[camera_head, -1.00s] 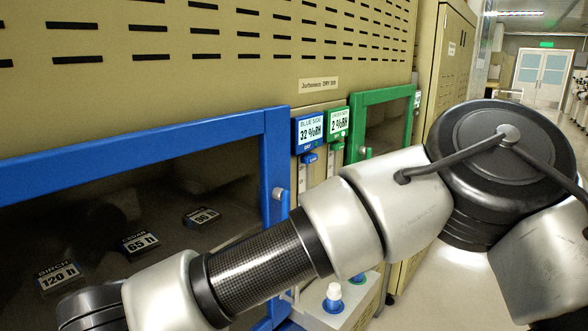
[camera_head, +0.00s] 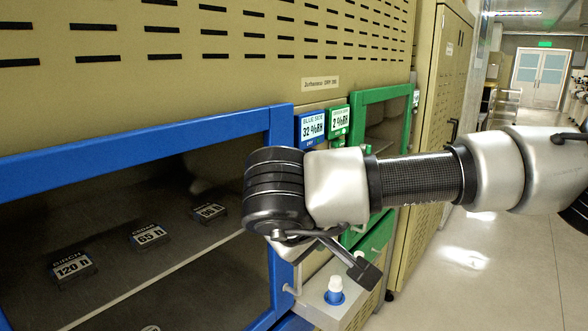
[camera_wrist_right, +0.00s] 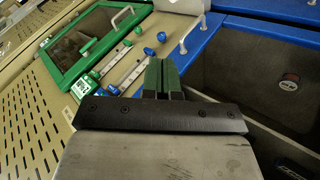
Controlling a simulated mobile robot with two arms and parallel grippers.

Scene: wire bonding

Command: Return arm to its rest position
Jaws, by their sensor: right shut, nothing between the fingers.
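My right arm (camera_head: 415,180) enters from the right in the head view and reaches across the front of the dry cabinet, with its black joint (camera_head: 275,190) before the blue-framed door (camera_head: 130,152). I cannot clearly make out the gripper in that view. In the right wrist view my right gripper (camera_wrist_right: 162,65) is shut and empty, its two dark green fingers together. Beyond the fingers are the cabinet's handles and knobs, which look apart from them. My left gripper is not in view.
The green-framed door (camera_head: 388,115) and blue door look shut. Labelled blocks (camera_head: 72,266) lie behind the blue door's glass. A white-topped blue knob (camera_head: 334,290) stands on a low ledge below my arm. The aisle floor (camera_head: 485,270) at right is clear.

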